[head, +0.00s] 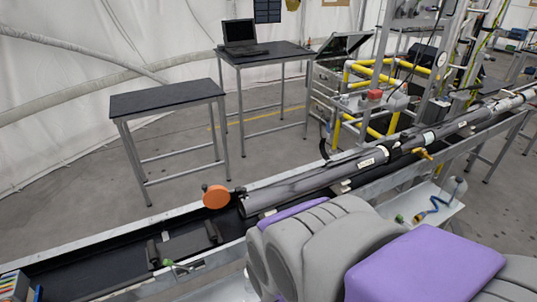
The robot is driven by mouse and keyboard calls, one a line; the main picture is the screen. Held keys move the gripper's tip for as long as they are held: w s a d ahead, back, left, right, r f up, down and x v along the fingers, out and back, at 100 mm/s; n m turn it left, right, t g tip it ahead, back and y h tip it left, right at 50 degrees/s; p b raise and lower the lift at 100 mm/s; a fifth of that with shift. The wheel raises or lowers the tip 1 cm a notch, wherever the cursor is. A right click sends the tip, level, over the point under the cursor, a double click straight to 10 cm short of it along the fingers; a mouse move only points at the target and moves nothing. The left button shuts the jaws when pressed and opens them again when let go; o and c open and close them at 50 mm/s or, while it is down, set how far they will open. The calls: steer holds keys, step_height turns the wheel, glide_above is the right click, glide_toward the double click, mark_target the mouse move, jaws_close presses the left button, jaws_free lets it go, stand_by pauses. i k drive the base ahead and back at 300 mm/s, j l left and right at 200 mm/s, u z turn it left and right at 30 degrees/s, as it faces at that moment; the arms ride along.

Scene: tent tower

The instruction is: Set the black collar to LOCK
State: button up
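A long dark grey tube (305,182) lies along a metal-edged trough, running from the middle of the head view up to the right. Darker bands and small pale labels sit along it. A black band (404,146) around the tube may be the black collar, but it is too small to be sure. No LOCK mark can be read, and I cannot tell how the collar is set. A brass-yellow fitting (423,154) is on the tube's near side. My gripper is not in view. My own grey and purple body fills the lower right and hides part of the trough.
An orange disc (216,197) stands at the tube's near end. The trough (95,268) is mostly open at left. Two dark tables (167,97) stand behind, one with a laptop (240,34). A yellow-piped rig (375,85) stands behind the tube.

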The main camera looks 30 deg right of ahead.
mark_target(394, 149)
steer(key=z, duration=1.8)
steer(key=i+j+z, duration=0.1)
steer(key=i+z, duration=0.15)
steer(key=i, duration=0.25)
steer(key=i+j+z, duration=0.2)
steer(key=i, duration=0.3)
